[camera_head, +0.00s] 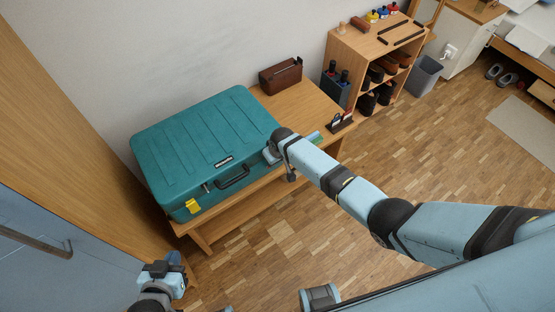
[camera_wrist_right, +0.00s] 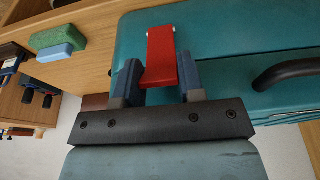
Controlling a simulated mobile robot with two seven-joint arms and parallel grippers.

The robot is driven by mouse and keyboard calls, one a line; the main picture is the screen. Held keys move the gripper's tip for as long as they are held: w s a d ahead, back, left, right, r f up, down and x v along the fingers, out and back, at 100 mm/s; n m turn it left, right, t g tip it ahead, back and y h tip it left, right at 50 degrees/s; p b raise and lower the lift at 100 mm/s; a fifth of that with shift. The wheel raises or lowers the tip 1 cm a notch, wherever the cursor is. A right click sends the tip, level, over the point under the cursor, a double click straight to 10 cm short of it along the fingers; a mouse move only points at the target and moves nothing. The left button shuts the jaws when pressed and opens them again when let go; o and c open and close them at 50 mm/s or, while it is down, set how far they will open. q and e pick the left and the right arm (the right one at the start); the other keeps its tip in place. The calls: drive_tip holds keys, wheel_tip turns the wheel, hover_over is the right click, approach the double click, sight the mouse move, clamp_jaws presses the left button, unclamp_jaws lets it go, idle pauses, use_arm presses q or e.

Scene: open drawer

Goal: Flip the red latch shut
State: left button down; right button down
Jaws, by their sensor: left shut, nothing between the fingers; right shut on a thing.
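The red latch (camera_wrist_right: 161,50) is on the teal suitcase (camera_head: 203,140), whose lid is down. The suitcase also fills the upper right of the right wrist view (camera_wrist_right: 225,35). My right gripper (camera_wrist_right: 158,82) has its two blue fingers on either side of the latch's free end and is shut on it. In the head view my right gripper (camera_head: 272,154) is at the suitcase's right front corner and hides the latch. My left gripper (camera_head: 173,259) is shut and empty at the lower left, apart from the suitcase. Whether the latch lies flat cannot be told.
A yellow latch (camera_head: 193,206) and a dark handle (camera_head: 232,177) are on the suitcase front. The wooden bench (camera_head: 307,103) carries a brown box (camera_head: 281,76). Green (camera_wrist_right: 58,35) and blue (camera_wrist_right: 55,52) blocks lie near my right gripper. A shelf (camera_head: 360,47) stands behind.

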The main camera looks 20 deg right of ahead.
drive_tip(key=shift+w+g, duration=0.1)
drive_tip(key=shift+g, duration=0.2)
drive_tip(key=c, duration=0.7)
unclamp_jaws()
drive_tip(key=shift+w, duration=0.1)
drive_tip(key=shift+r+p, duration=0.3)
drive_tip(key=shift+r, duration=0.25)
drive_tip(key=shift+p+v, duration=1.15)
drive_tip(key=shift+v, duration=5.25)
